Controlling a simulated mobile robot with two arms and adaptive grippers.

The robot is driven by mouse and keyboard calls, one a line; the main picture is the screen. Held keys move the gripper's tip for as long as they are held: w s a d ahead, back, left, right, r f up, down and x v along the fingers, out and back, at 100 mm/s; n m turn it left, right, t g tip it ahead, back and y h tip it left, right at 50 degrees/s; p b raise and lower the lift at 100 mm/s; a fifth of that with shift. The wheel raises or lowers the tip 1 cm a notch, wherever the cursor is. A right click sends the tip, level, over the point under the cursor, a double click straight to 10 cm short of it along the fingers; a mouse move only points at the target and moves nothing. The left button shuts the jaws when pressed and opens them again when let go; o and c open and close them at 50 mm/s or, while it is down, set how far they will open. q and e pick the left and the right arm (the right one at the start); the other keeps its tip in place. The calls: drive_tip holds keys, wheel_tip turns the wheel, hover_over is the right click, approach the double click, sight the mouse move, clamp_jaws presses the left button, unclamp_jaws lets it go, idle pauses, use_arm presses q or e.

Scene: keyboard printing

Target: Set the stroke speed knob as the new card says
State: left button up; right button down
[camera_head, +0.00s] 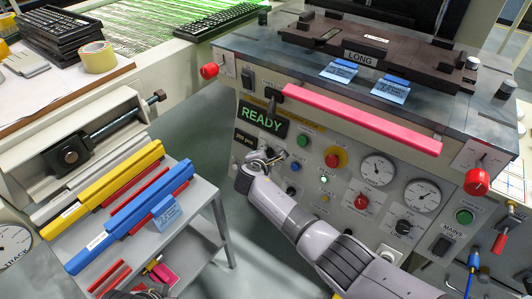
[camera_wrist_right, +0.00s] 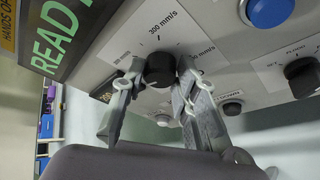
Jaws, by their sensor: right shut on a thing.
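The stroke speed knob (camera_wrist_right: 160,70) is black and round, on a white dial plate printed "300 mm/s" at the top, with other mm/s marks at the sides. My right gripper (camera_wrist_right: 157,82) is shut on it, one finger on each side. The knob's pointer is hard to make out. In the head view my right gripper (camera_head: 267,159) is at the panel's left part, below the green READY display (camera_head: 262,116), and hides the knob. Blue cards lie on the machine top, one on the left (camera_head: 339,71) and one on the right (camera_head: 390,89); their text is too small to read.
A blue button (camera_wrist_right: 268,12) and another black knob (camera_wrist_right: 302,76) are close to the gripper's right. A red-yellow stop button (camera_head: 336,157), gauges (camera_head: 378,170) and a red knob (camera_head: 361,202) are farther right. A pink bar (camera_head: 360,119) juts out above. A cart (camera_head: 205,200) stands left.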

idle(0.4)
drive_tip(key=c, duration=1.2)
unclamp_jaws()
drive_tip(key=shift+c, duration=0.2)
drive_tip(key=shift+s, duration=0.1)
drive_tip(key=v, duration=1.1)
drive_tip(key=shift+s+r, duration=0.25)
drive_tip(key=shift+s, duration=0.1)
